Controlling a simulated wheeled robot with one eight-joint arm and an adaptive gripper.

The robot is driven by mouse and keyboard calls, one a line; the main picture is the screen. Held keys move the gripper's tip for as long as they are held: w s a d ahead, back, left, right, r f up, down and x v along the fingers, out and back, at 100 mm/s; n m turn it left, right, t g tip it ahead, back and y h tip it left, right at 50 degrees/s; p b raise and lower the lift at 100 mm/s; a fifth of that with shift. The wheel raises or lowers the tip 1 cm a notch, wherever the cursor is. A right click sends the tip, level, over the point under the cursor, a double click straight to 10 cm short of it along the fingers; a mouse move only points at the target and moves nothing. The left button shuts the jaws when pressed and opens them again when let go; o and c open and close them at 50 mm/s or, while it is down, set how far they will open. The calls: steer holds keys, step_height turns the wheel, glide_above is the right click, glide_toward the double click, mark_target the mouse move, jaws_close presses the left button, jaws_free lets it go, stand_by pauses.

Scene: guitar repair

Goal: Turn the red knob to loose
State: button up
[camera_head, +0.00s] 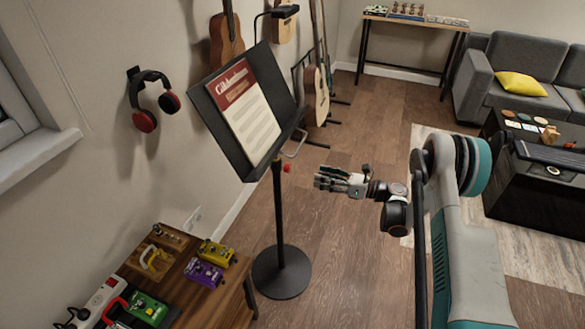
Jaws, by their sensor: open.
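The red knob (287,169) is a small round piece on the right side of the black music stand's pole (279,200), just under the tilted desk (279,93). A sheet or book with a red header (247,112) rests on the desk. My gripper (318,179) is open and empty, to the right of the knob and slightly lower in the picture. Its fingers point left toward the pole, with a visible gap between them and the knob. The knob's turn position is too small to tell.
A wooden table (237,290) with effect pedals (205,273) stands at lower left. The stand's round base (282,272) is on the floor. Red-black headphones (146,98) hang on the wall. Guitars (316,95) stand behind. The wood floor (340,255) around the stand's right is open.

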mark_target(290, 168)
steer(key=b+x, duration=0.3)
steer(key=x, duration=0.9)
steer(key=shift+a, duration=0.1)
steer(key=c, duration=1.1)
